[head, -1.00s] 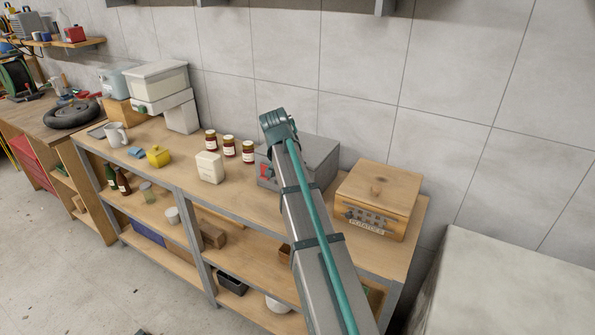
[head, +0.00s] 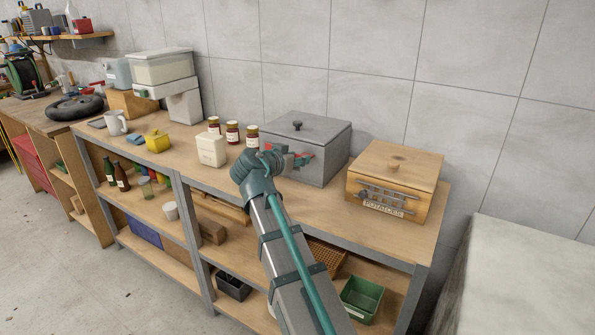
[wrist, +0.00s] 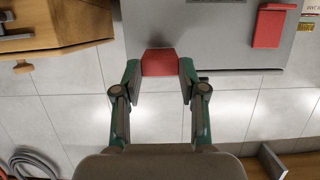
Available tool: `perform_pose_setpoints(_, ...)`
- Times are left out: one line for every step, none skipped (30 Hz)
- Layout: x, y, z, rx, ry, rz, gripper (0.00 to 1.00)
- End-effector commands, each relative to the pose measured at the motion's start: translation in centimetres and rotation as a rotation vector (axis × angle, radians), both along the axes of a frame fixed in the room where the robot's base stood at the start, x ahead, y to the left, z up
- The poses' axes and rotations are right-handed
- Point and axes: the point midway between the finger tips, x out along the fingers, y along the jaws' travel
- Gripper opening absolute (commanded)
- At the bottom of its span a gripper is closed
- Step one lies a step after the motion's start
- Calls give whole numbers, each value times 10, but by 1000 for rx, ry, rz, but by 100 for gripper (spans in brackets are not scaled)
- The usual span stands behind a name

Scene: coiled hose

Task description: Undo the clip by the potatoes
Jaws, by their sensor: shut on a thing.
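A grey lidded box (head: 325,168) stands on the bench to the left of the wooden potato box (head: 415,185). My gripper (head: 295,161) is at the grey box's front, on the side nearer the potatoes. In the wrist view, which is upside down, my gripper (wrist: 160,70) is shut on a red clip (wrist: 160,62) at the edge of the grey box (wrist: 205,38). Whether the clip is still fastened cannot be told. A second red clip (wrist: 268,28) is on the same box, away from the potatoes, and is untouched.
Several jars (head: 232,133) and a white container (head: 211,150) stand left of my gripper. A yellow pot (head: 157,141) is farther left. A pale block-like surface (head: 530,265) is at the right. The bench (head: 355,225) is bare in front of the potato box.

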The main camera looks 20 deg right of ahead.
Motion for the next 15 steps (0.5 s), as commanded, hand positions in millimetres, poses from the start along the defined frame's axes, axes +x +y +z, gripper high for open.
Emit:
perform_pose_setpoints(0,1,-12,-26,-19,1,6)
perform_pose_setpoints(0,1,-14,-40,-29,2,6)
perform_pose_setpoints(0,2,-16,-60,-42,2,6)
perform_pose_setpoints(0,2,-17,-74,-52,2,6)
perform_pose_setpoints(0,2,-19,-88,-63,2,6)
perform_pose_setpoints(0,2,-20,-108,-75,1,6)
perform_pose_setpoints(0,2,-22,-120,-84,2,6)
perform_pose_setpoints(0,2,-23,-135,-95,2,6)
perform_pose_setpoints(0,2,-24,-152,-107,2,6)
perform_pose_setpoints(-1,2,-25,-165,-117,1,6)
perform_pose_setpoints(0,2,-26,-177,-125,1,6)
perform_pose_setpoints(0,2,-27,-194,-136,1,6)
perform_pose_setpoints(0,2,-28,-206,-145,1,6)
perform_pose_setpoints(0,2,-28,-218,-153,1,6)
perform_pose_setpoints(0,2,-29,-230,-163,1,6)
